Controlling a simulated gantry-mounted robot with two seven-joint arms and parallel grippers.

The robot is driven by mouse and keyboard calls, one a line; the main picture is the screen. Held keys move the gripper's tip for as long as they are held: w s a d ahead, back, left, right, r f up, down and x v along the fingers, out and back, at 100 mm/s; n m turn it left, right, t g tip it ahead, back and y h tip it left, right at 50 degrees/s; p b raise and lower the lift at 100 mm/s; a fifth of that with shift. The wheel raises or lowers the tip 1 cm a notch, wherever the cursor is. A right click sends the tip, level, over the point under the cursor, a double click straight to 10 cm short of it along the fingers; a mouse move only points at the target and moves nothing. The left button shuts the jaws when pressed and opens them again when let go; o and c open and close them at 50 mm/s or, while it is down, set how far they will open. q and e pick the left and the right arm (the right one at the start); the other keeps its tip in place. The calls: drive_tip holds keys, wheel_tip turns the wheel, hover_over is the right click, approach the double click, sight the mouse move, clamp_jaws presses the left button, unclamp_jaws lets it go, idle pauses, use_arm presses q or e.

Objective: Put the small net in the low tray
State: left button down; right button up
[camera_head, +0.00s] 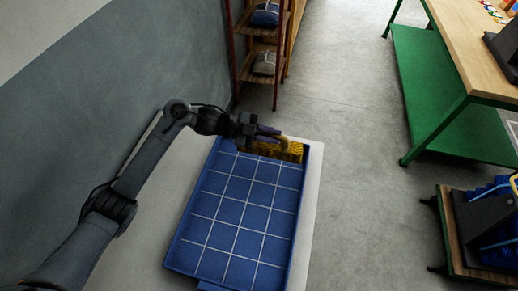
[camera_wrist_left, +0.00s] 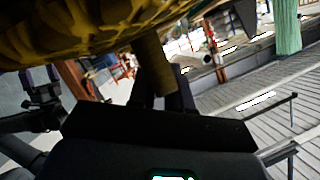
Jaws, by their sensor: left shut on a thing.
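The small net is a yellow, knobbly bundle (camera_head: 291,153) at the far end of the low tray in the head view. It also fills the top left of the left wrist view (camera_wrist_left: 90,30). My left gripper (camera_head: 274,134) is shut on a yellow strap or loop at the net's top. The low tray (camera_head: 235,210) is blue with a white grid and a raised rim, and its bed is otherwise bare. The net is over the tray's far edge; I cannot tell whether it touches the bed. My right gripper is not in view.
A wooden shelf rack (camera_head: 264,45) with bundled nets stands beyond the tray. A green-framed workbench (camera_head: 445,90) is at the upper right. A low wooden stand (camera_head: 449,235) with blue netting and a dark panel is at the lower right. The floor between is clear.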

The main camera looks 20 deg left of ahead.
sight(260, 147)
use_arm(q)
drive_tip(key=a+f, duration=0.2)
drive_tip(key=a, duration=0.1)
drive_tip(key=shift+s, duration=0.4)
drive_tip(key=shift+f+b, duration=0.65)
drive_tip(key=shift+f, duration=1.3)
drive_tip(key=shift+f, duration=0.2)
drive_tip(key=c, duration=1.1)
unclamp_jaws()
drive_tip(key=shift+o, duration=0.2)
drive_tip(key=shift+r, duration=0.1)
